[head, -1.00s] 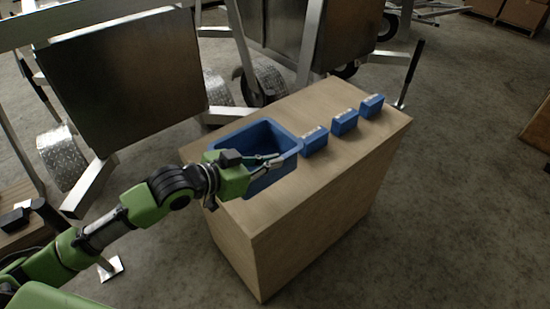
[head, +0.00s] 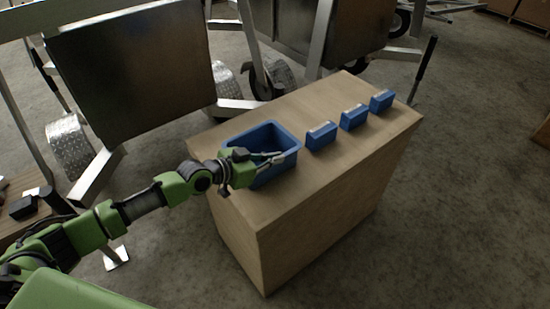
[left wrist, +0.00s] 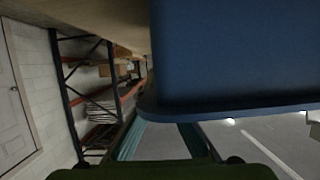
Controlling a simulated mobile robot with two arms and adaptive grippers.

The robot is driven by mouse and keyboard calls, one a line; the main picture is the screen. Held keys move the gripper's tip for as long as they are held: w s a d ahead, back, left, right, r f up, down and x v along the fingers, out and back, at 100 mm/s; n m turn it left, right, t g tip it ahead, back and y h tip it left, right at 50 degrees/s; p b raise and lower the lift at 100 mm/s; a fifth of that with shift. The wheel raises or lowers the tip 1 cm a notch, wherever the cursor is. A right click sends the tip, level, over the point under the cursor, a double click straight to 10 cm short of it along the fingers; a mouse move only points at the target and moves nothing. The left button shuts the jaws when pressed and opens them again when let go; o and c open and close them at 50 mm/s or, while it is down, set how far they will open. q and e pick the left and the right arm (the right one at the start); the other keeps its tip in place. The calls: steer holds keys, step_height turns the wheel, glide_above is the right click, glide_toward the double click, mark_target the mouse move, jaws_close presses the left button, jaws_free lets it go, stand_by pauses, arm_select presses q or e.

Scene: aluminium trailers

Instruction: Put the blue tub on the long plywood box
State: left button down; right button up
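The blue tub (head: 236,141) stands upright, open top up, on the left part of the long plywood box (head: 318,178); its base is hidden by its walls. My left gripper (head: 284,157) is at the tub's near rim, its fingers spread apart across that rim. In the left wrist view the tub's outer wall (left wrist: 235,55) fills the upper right, and the two finger ends pass behind its rim, so their tips are hidden there. The left gripper looks open. My right gripper is not in view.
Several small blue boxes, including one (head: 321,136) close to the tub, stand in a row on the plywood top. Metal trailers (head: 135,75) stand behind. A black-handled post (head: 424,68) rises behind the box's far right end.

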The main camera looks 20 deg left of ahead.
arm_select(q)
steer(key=c, duration=2.7)
jaws_free()
steer(key=shift+f, duration=0.1)
steer(key=shift+c, duration=0.2)
steer(key=o, duration=0.5)
steer(key=shift+c, duration=0.2)
steer(key=shift+s+r, duration=0.1)
steer(key=shift+r, duration=0.15)
steer(key=v, duration=1.2)
steer(key=shift+d, duration=0.1)
